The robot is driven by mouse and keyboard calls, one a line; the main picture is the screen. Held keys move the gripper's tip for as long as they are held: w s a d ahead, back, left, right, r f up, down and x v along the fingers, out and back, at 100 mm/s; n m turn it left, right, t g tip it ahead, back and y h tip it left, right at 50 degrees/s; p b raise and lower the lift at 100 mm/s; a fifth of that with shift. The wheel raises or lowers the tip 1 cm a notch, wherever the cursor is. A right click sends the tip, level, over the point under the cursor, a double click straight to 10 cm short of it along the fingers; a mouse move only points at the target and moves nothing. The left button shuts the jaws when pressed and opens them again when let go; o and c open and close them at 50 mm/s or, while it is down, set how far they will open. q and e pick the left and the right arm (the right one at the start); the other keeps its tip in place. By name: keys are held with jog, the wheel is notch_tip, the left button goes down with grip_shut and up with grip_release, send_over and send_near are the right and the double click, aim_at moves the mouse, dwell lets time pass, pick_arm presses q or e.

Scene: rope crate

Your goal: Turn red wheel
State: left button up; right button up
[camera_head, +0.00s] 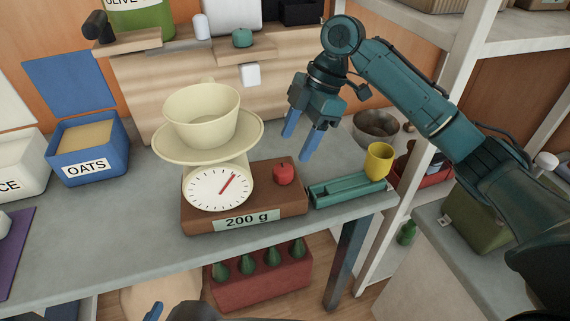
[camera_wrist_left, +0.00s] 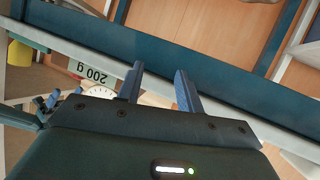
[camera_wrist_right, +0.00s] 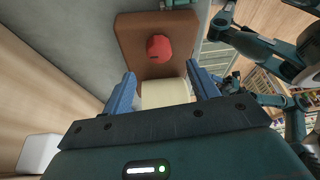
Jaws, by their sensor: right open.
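The red wheel (camera_head: 283,174) is a small round knob on the right part of the brown base of a kitchen scale (camera_head: 245,200). In the right wrist view the red wheel (camera_wrist_right: 159,48) shows ahead, beyond my fingertips. My right gripper (camera_head: 297,143) is open and empty, above and slightly behind the wheel, apart from it. My left gripper (camera_wrist_left: 158,72) has its blue fingers apart with nothing between them. In the head view only a blue fingertip of it shows at the bottom edge, below the table's front edge.
A cream bowl (camera_head: 201,117) stands on the scale's plate. A green tray (camera_head: 346,190) and a yellow cup (camera_head: 379,160) are right of the wheel, with a metal bowl (camera_head: 376,124) behind. A blue OATS box (camera_head: 88,165) stands at left. A red bottle crate (camera_head: 262,287) is below the table.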

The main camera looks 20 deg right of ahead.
aim_at(284, 167)
jog(key=x, duration=0.6)
jog(key=shift+b, duration=0.3)
jog(key=shift+a+f, duration=0.2)
jog(key=shift+f, duration=0.15)
pick_arm(q)
jog(key=shift+s+a+r, duration=0.1)
jog(key=shift+a+r, duration=0.15)
jog(key=shift+a, duration=0.05)
